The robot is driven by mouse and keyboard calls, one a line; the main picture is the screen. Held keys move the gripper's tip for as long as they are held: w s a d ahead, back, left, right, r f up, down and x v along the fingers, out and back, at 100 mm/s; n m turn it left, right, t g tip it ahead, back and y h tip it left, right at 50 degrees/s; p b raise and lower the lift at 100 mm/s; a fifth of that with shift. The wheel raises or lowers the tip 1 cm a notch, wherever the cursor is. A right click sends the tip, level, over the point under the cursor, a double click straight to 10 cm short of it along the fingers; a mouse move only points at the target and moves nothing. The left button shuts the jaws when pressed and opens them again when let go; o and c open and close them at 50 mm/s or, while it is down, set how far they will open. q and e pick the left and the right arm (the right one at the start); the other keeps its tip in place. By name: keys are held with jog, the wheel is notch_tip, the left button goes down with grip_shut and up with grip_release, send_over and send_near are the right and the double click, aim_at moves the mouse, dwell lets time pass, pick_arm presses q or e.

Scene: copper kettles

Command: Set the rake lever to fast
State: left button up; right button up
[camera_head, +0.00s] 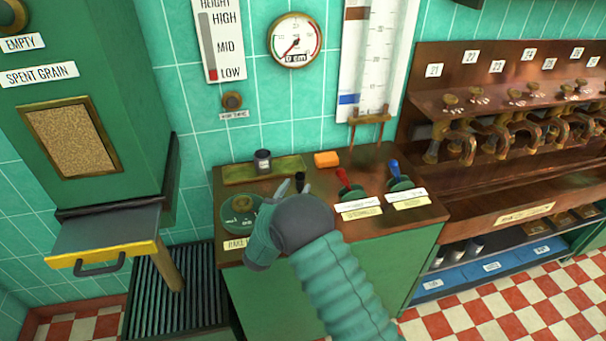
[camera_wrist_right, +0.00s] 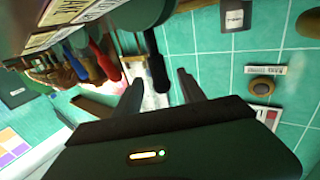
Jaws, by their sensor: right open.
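The rake lever's round green dial (camera_head: 238,208) sits at the left end of the console, with a brass hub and a label partly hidden by my arm. A black-tipped lever (camera_head: 300,178) shows at my right gripper (camera_head: 294,187) and seems to be the rake lever. In the right wrist view this black handle (camera_wrist_right: 158,74) stands between the two spread fingers (camera_wrist_right: 159,84), with gaps on both sides. My right gripper is open and holds nothing. The fast and slow marks cannot be read. My left gripper is not in view.
A red lever (camera_head: 342,176) and a blue lever (camera_head: 394,167) stand to the right on the same console. A tiled wall (camera_head: 185,100) rises behind.

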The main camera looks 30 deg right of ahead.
aim_at(303, 174)
jog(key=x, duration=0.7)
jog(key=shift+c, duration=0.3)
grip_shut()
dwell(0.9)
